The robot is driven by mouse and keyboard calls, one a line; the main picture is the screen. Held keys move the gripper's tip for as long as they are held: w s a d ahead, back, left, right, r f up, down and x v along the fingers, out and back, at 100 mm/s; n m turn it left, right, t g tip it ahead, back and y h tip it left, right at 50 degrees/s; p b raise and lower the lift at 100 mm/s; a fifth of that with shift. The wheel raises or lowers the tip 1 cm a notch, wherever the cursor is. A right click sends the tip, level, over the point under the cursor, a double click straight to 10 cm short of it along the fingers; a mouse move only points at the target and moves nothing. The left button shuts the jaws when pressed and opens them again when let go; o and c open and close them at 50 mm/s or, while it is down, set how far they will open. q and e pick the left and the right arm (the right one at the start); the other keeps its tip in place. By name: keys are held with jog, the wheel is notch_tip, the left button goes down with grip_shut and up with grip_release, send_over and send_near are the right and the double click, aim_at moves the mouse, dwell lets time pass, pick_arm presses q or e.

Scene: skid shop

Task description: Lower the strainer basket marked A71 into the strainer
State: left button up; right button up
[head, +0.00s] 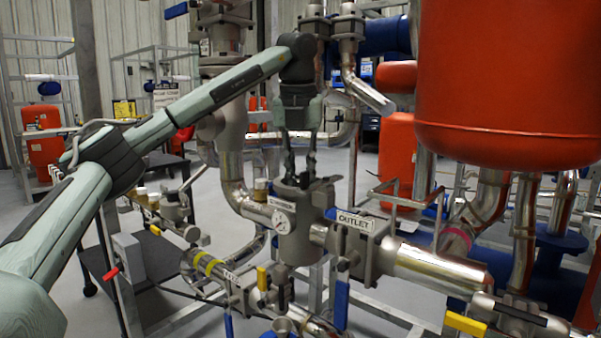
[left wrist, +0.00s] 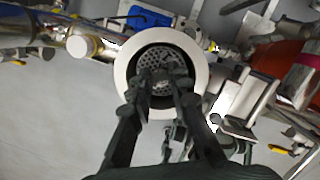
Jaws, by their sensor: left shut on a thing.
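In the left wrist view the strainer's pale round rim (left wrist: 122,72) rings a perforated metal basket (left wrist: 153,57). My left gripper (left wrist: 163,80) is shut on the basket over the middle of the opening. The basket appears within the rim, but its depth I cannot tell. No A71 mark is readable. The head view hides the basket. My right gripper is not in view.
A pipe marked OUTLET (head: 355,222) leaves the strainer to the right. A large red tank (head: 510,85) hangs at the upper right. Blue-handled (head: 341,305) and yellow-handled (head: 263,278) valves stand in front. A dark bench (head: 150,262) is at the left.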

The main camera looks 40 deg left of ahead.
pick_arm(q)
jog(key=shift+f, duration=0.2)
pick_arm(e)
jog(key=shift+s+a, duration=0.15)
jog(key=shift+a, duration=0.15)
pick_arm(q)
jog(key=o, duration=1.2)
jog(key=shift+o, duration=0.2)
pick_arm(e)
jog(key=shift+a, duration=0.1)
pick_arm(q)
jog(key=shift+r, duration=0.1)
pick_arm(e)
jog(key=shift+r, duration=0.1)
